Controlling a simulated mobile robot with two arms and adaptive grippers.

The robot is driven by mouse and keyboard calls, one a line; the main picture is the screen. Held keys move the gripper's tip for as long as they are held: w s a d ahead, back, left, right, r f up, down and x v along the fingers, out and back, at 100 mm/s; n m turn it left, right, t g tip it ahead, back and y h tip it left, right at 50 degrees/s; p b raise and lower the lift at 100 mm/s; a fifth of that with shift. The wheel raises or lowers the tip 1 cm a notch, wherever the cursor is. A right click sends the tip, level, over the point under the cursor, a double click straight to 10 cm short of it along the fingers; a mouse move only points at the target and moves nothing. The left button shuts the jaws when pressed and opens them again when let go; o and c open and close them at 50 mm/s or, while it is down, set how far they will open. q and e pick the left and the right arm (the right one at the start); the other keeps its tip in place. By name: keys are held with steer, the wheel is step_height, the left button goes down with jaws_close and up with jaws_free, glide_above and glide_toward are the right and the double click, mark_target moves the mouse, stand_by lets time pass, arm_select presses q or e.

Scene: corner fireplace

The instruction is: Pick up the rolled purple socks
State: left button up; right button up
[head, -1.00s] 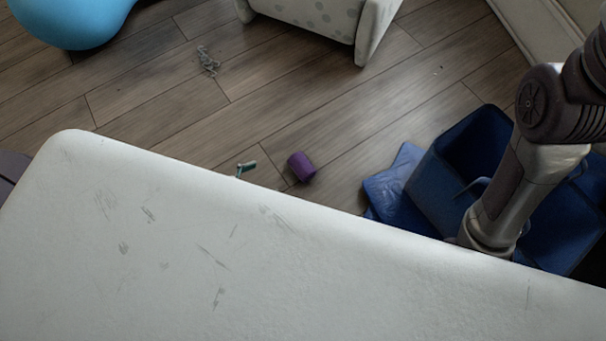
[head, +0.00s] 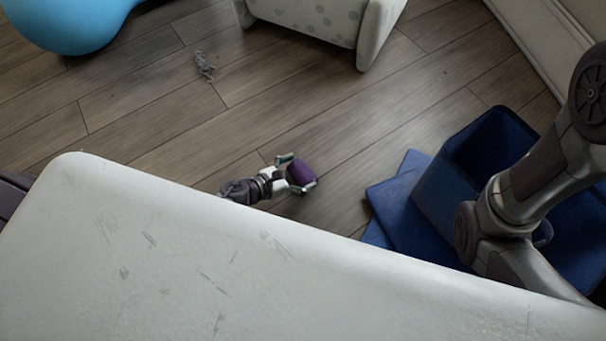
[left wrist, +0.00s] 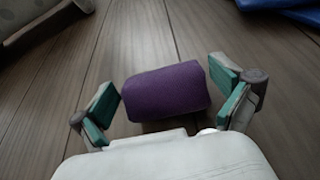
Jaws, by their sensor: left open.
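The rolled purple socks (head: 302,172) lie on the wooden floor just beyond the edge of the white surface. My left gripper (head: 298,173) reaches out low over the floor, with its fingers on either side of the socks. In the left wrist view the purple roll (left wrist: 165,91) lies crosswise between the green-padded fingertips of the open gripper (left wrist: 165,98). The left fingertip is close to one end of the roll and the right one is close to the other end; I cannot tell whether either touches. My right arm shows at the right, but its gripper is not seen.
A blue bin (head: 450,165) with a blue lid-like piece (head: 396,192) stands to the right of the socks. A grey crumpled item (head: 205,66), a white dotted chair (head: 315,18) and a light blue rounded object (head: 70,30) are farther off. My white body top fills the foreground.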

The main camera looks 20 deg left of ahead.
arm_select(q)
steer(key=shift+w+d+f, duration=0.25)
steer(key=shift+w+d, duration=0.05)
steer(key=shift+w, duration=0.1)
steer(key=c, duration=0.8)
steer(key=shift+r, duration=0.1)
steer(key=shift+c, duration=0.2)
